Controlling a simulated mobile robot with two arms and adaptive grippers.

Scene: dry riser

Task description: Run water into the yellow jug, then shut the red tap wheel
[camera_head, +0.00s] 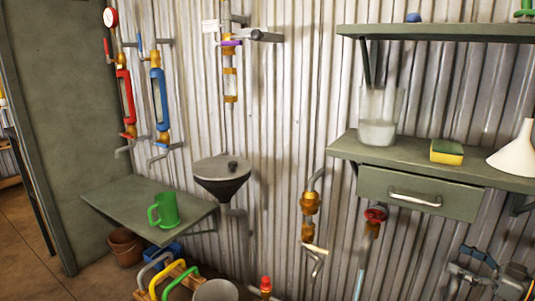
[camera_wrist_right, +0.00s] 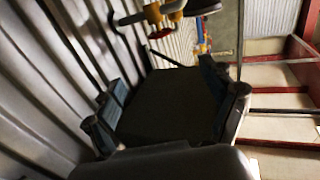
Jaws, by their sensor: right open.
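The red tap wheel (camera_head: 376,214) sits on a brass tap on the corrugated wall, below the drawer. A pale blue strip (camera_head: 359,278) runs down below it; I cannot tell whether it is water or a pipe. No whole yellow jug shows; a yellow curved handle (camera_head: 161,278) shows among others at the lower left, and I cannot tell what it belongs to. My right gripper (camera_head: 474,264) is open and empty at the lower right, right of the red wheel and apart from it. Its fingers also show in the right wrist view (camera_wrist_right: 160,100). My left gripper is not in view.
A green jug (camera_head: 166,209) stands on a grey side shelf (camera_head: 112,196). A funnel basin (camera_head: 222,172) is mid-wall. The drawer shelf (camera_head: 410,153) holds a clear vessel (camera_head: 380,118), a sponge (camera_head: 447,151) and a white funnel (camera_head: 515,153). Another brass tap (camera_head: 309,204) is left of the red wheel.

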